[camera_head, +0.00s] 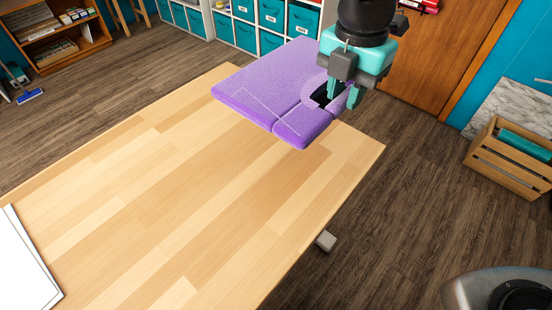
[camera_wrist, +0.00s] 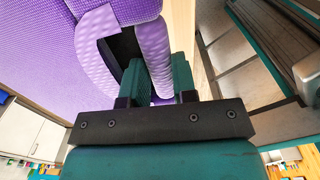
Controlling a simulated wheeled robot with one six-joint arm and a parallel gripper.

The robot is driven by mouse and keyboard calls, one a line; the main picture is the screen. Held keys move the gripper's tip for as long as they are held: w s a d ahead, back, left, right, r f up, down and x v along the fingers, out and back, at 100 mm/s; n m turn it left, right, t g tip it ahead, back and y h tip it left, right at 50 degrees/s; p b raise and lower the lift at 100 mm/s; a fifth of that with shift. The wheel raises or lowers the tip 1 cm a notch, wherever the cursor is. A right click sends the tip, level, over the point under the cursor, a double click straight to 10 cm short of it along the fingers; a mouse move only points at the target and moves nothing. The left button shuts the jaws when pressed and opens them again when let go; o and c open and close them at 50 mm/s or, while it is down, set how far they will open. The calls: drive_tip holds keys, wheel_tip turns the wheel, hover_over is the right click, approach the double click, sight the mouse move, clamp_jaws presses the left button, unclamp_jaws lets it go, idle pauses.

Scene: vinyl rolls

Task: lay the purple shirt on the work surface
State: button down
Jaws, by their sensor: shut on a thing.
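The purple shirt (camera_head: 265,80) is a flat, folded bundle at the far right corner of the wooden work surface (camera_head: 190,190). I cannot tell whether it touches the wood or hangs just above it. My gripper (camera_head: 341,97) is at the shirt's right end, near the collar, with its teal fingers pointing down. In the wrist view, the fingers (camera_wrist: 158,80) are close together on a band of purple cloth (camera_wrist: 150,50), with a dark opening beside it. The shirt (camera_wrist: 40,50) fills the upper left of that view. Part of the collar is hidden behind the fingers.
The middle of the work surface is bare. A white sheet or board (camera_head: 22,265) lies at its near left corner. A wooden crate (camera_head: 510,160) stands on the floor at right. Shelves with teal bins (camera_head: 270,15) and a wooden bookcase (camera_head: 55,30) stand at the back.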

sight(325, 174)
wheel_tip(325, 174, down, 20)
drive_tip(key=shift+f+b, duration=0.1)
drive_tip(key=shift+b, duration=0.45)
drive_tip(key=c, duration=0.9)
unclamp_jaws()
wheel_tip(325, 174, up, 12)
drive_tip(key=shift+s+d+r+m+y, duration=0.85)
drive_tip(key=shift+s+r+m, duration=1.2)
drive_tip(key=shift+s+m, duration=1.1)
drive_tip(key=shift+s+d+r+m+y, duration=0.55)
drive_tip(key=shift+s+d+r+m, duration=0.6)
drive_tip(key=shift+s+r+m, duration=1.95)
drive_tip(key=shift+s+d+r+m+y, duration=0.9)
drive_tip(key=shift+s+m, duration=1.05)
drive_tip(key=shift+m, duration=2.5)
